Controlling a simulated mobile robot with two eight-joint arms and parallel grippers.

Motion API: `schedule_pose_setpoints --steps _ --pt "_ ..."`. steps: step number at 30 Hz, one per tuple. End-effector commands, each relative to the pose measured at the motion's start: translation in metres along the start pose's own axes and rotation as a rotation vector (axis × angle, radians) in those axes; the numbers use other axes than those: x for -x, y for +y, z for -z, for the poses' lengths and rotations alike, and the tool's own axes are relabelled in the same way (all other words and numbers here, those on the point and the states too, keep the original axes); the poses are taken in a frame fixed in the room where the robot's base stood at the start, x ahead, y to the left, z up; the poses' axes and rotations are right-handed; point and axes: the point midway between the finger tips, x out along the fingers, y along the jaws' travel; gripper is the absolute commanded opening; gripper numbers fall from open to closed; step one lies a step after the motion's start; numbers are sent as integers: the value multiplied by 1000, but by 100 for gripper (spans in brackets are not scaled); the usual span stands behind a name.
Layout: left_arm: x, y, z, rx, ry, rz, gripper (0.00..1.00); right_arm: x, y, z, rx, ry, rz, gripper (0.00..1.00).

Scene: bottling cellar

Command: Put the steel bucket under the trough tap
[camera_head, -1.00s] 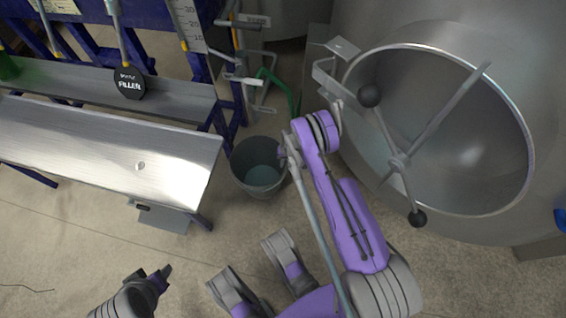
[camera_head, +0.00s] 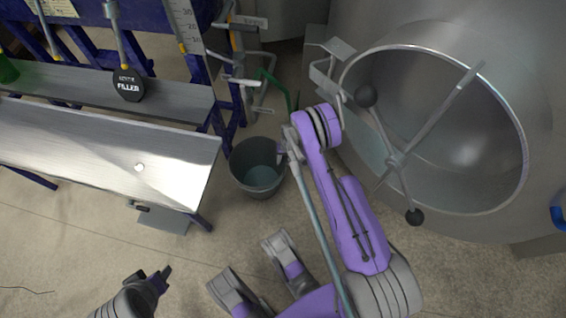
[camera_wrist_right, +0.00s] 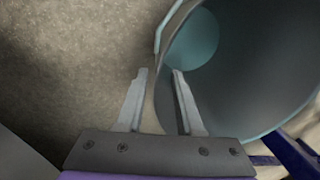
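The steel bucket (camera_head: 240,180) stands upright on the floor right of the trough's end, with its open top facing me. My right gripper (camera_head: 284,152) is at the bucket's right rim. In the right wrist view my right gripper (camera_wrist_right: 160,72) is open, its fingers on either side of the rim of the bucket (camera_wrist_right: 265,75), one outside and one inside, with gaps visible. The trough (camera_head: 80,150) is a long steel tray with a drain hole. A small tap (camera_head: 138,206) shows below its front edge, partly hidden. My left gripper (camera_head: 158,278) is low at the left; its opening is unclear.
A large steel tank with an open round hatch (camera_head: 525,150) stands close on the right. The blue filler frame (camera_head: 235,125) and a green hose (camera_head: 280,85) are behind the bucket. A grey plate (camera_head: 165,218) lies below the trough. Floor in front of the bucket is clear.

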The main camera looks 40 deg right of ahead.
Motion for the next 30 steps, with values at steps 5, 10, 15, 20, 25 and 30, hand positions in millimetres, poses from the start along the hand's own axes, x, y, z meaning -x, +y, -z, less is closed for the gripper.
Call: schedule_pose_setpoints --steps 5,10,15,20,25,30 --pt "10 0 2 0 0 0 50 44 0 0 -1 0 0 36" --pt "15 0 3 0 1 0 50 72 0 0 0 0 0 36" --pt "18 0 3 0 1 0 50 86 -1 0 1 1 0 36" --pt "18 0 3 0 1 0 50 116 -16 -1 29 13 -2 36" --pt "18 0 3 0 1 0 50 191 -53 -16 110 54 -9 36" --pt "18 0 3 0 1 0 50 266 -82 -48 201 100 -15 36"
